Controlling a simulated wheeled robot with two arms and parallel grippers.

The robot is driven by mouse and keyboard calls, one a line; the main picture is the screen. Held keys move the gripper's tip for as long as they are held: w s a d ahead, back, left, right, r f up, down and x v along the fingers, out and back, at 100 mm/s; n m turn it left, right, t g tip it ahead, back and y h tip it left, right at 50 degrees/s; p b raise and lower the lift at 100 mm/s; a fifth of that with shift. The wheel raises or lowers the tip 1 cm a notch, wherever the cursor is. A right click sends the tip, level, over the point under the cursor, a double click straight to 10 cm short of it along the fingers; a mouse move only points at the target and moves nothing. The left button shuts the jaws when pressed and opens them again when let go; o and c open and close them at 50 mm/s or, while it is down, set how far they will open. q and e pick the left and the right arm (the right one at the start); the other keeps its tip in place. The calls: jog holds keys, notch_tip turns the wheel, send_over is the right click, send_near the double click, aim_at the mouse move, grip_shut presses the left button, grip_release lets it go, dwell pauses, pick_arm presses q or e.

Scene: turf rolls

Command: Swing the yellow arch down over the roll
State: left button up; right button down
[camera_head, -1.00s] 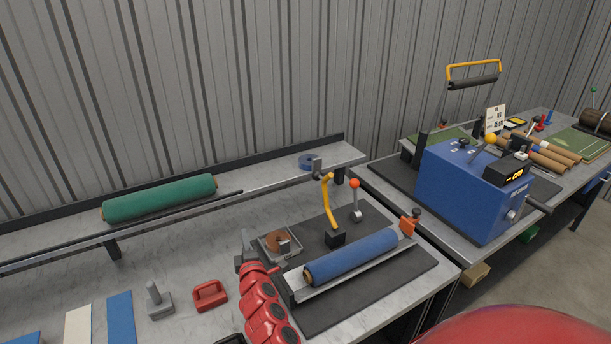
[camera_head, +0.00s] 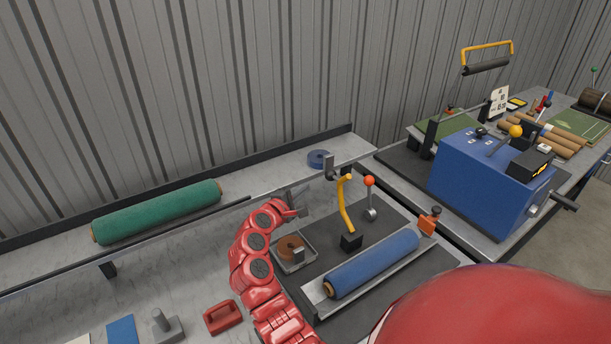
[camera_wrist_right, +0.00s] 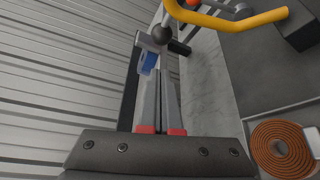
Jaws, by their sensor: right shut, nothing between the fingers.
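The yellow arch (camera_head: 346,204) stands upright from a black block (camera_head: 351,242) behind the blue roll (camera_head: 372,264). The roll lies in a pale metal trough on the dark mat. My right gripper (camera_head: 298,199) is shut and empty, left of the arch and apart from it, above the back part of the bench. In the right wrist view, the shut fingers (camera_wrist_right: 160,85) point at the rail, and the arch (camera_wrist_right: 232,18) crosses the top right. My left gripper is not in view.
A red-knobbed lever (camera_head: 370,184) stands right of the arch. An orange clamp (camera_head: 428,223) is at the roll's far end. A tray with a brown coil (camera_head: 290,248) lies below my gripper. A green roll (camera_head: 157,211) rests at the left; a blue machine (camera_head: 485,180) stands right.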

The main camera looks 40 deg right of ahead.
jog(key=p+x, duration=0.2)
jog(key=x, duration=0.7)
jog(key=shift+s+d, duration=0.15)
jog(key=shift+d, duration=0.1)
